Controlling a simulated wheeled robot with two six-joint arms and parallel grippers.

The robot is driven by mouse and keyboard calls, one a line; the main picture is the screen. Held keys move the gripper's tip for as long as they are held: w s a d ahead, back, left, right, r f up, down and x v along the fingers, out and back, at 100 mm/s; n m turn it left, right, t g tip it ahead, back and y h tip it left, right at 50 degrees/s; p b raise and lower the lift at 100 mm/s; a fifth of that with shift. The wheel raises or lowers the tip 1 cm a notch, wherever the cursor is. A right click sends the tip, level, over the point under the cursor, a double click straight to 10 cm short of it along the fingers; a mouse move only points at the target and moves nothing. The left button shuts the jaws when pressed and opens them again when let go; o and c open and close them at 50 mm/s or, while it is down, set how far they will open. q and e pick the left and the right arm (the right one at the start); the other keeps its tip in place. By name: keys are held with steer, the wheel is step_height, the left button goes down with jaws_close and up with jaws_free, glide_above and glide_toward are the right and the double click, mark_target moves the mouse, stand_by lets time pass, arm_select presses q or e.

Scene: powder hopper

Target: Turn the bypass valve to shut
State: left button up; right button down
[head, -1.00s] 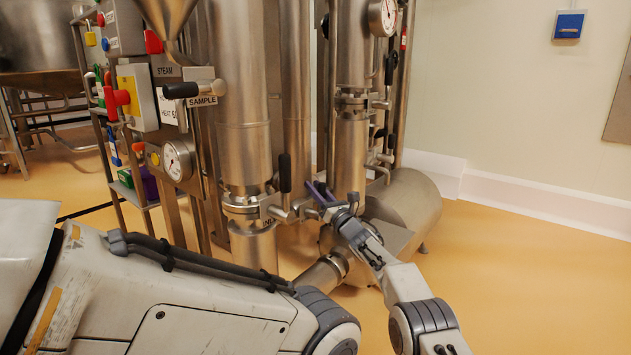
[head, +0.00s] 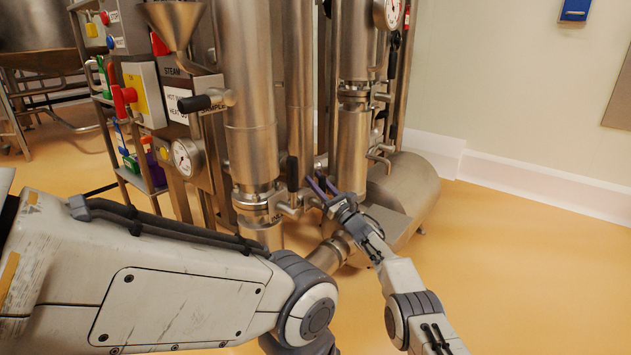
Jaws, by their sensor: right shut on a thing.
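My right gripper (head: 320,187) is at the pipework in the middle of the head view, between the two upright steel columns. Its dark, purplish fingers are shut on a small part that looks like a valve handle. The fingers hide most of that part, and I can read no bypass label on it. Just to its left is a valve with an upright black handle (head: 293,173), standing apart from the fingers. A large white link of my left arm crosses the lower left; the left gripper is out of view.
A sample valve with a black lever (head: 195,103) sticks out at the left, above a pressure gauge (head: 183,157). A horizontal steel tank (head: 408,190) lies behind my right arm. The yellow floor (head: 520,260) at the right is clear.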

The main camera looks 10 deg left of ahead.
steer(key=shift+s+a+f+g, duration=0.3)
steer(key=shift+s+a, duration=0.1)
steer(key=shift+a, duration=0.15)
steer(key=c, duration=0.7)
jaws_free()
steer(key=shift+r, duration=0.1)
steer(key=shift+o, duration=0.2)
steer(key=shift+r, duration=0.1)
steer(key=shift+w+d+r, duration=0.1)
steer(key=shift+d, duration=0.15)
steer(key=s+d+p, duration=0.1)
steer(key=d+p, duration=0.1)
steer(key=p, duration=0.5)
steer(key=shift+s, duration=0.2)
steer(key=f+p+v, duration=0.1)
steer(key=p+v, duration=0.6)
steer(key=v, duration=0.1)
steer(key=shift+a, duration=0.15)
